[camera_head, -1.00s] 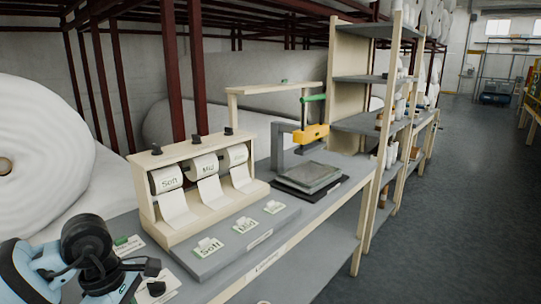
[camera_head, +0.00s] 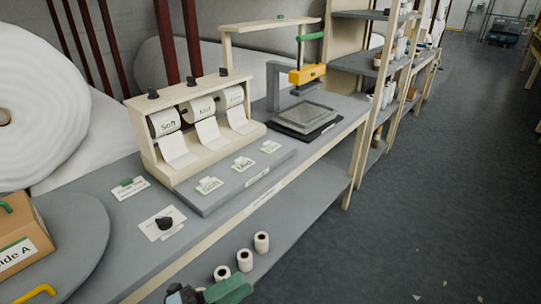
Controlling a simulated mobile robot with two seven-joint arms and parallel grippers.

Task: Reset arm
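Only a small dark and light-blue part of my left gripper (camera_head: 183,296) shows at the bottom edge, in front of the workbench. A dark green piece (camera_head: 230,290) sits right beside it; I cannot tell whether it is held or part of the arm. The fingers are not clear enough to tell open from shut. My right gripper is not in view. A small black object (camera_head: 164,223) lies on a white card on the grey bench (camera_head: 125,232).
A wooden dispenser (camera_head: 150,146) with labelled wadding rolls stands on the bench, with a yellow press (camera_head: 306,75) behind it. A brown box (camera_head: 22,232) sits on a round grey turntable (camera_head: 88,262) at left. Small rolls (camera_head: 245,260) stand below the bench front. The right floor is mostly clear.

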